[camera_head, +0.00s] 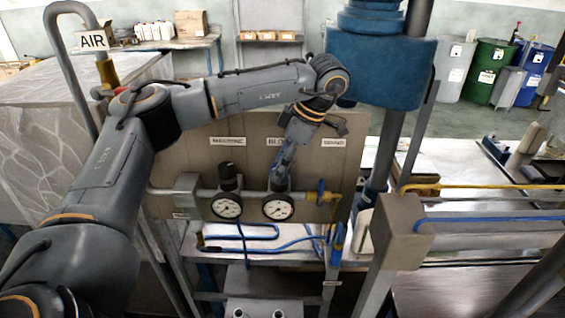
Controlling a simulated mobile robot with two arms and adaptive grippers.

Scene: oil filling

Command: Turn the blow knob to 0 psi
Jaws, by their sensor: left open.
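My left arm comes in from the left and bends down in front of the panel. My left gripper (281,174) points down at the blow knob, under the partly covered label that starts "BLO". The gripper is open, with its fingertips at the knob. They largely hide the knob, so I cannot tell whether they touch it. The round blow gauge (278,208) sits just below, with a white face; its needle is too small to read. My right gripper is not in view.
A second black knob (228,177) with its own gauge (226,207) stands left of the blow knob. A blue-handled valve (321,191) is close on the right. Blue hoses (300,240) hang below. A large blue machine head (380,70) stands behind, right of my gripper.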

